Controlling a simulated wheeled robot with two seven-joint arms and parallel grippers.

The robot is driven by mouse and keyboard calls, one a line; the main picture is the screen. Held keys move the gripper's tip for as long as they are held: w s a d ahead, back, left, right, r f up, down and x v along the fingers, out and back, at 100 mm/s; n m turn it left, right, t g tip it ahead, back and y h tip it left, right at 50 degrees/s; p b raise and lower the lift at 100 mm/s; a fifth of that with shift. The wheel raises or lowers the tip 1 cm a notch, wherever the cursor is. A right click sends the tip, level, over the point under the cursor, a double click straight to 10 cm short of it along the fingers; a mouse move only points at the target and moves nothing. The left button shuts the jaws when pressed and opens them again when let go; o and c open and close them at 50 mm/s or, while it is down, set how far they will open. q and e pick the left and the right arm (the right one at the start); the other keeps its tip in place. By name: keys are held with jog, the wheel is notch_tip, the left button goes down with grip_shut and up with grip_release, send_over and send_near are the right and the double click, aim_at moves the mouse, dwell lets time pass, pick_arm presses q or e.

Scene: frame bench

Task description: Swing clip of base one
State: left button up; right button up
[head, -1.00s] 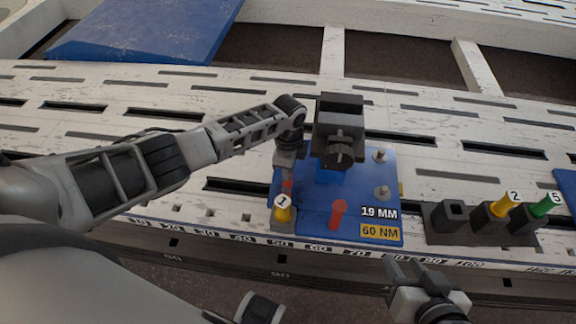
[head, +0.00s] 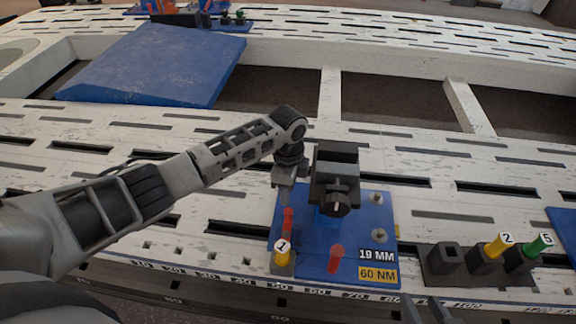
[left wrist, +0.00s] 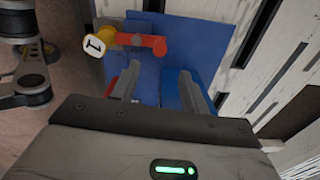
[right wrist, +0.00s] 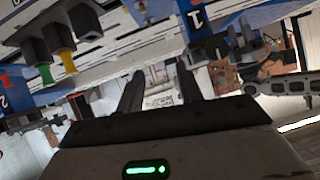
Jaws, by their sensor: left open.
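Base one is a blue plate (head: 310,268) with a yellow piece tagged 1 (head: 283,257) in a dark block at its left front corner. A red clip arm (head: 335,259) stands on its front part, and another red piece (head: 288,221) is just behind the tag. A dark clamp-like block (head: 335,178) stands at the plate's back. My left gripper (head: 285,188) is over the plate's left side, fingers apart. In the left wrist view a red bar (left wrist: 147,43) by the tag lies beyond the open fingers (left wrist: 160,88); I see nothing held. My right gripper (right wrist: 160,90) is open and empty.
A dark holder (head: 470,265) with yellow 2 and green 5 pieces stands right of the plate. Another blue plate (head: 565,225) is at the right edge. A large blue panel (head: 150,65) lies further back. The slotted white bench between is mostly clear.

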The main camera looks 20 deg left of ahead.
pick_arm(q)
notch_tip(320, 180, up, 5)
jog(key=shift+r+p, duration=0.2)
jog(key=shift+p, duration=0.25)
pick_arm(e)
jog(key=shift+s+d+r+t, duration=0.15)
jog(key=shift+d+r, duration=0.05)
jog(key=shift+r, duration=0.4)
jog(key=shift+s+d+r+t, duration=0.1)
jog(key=shift+d+r+t, duration=0.05)
jog(key=shift+r, duration=0.45)
jog(key=shift+f, duration=0.2)
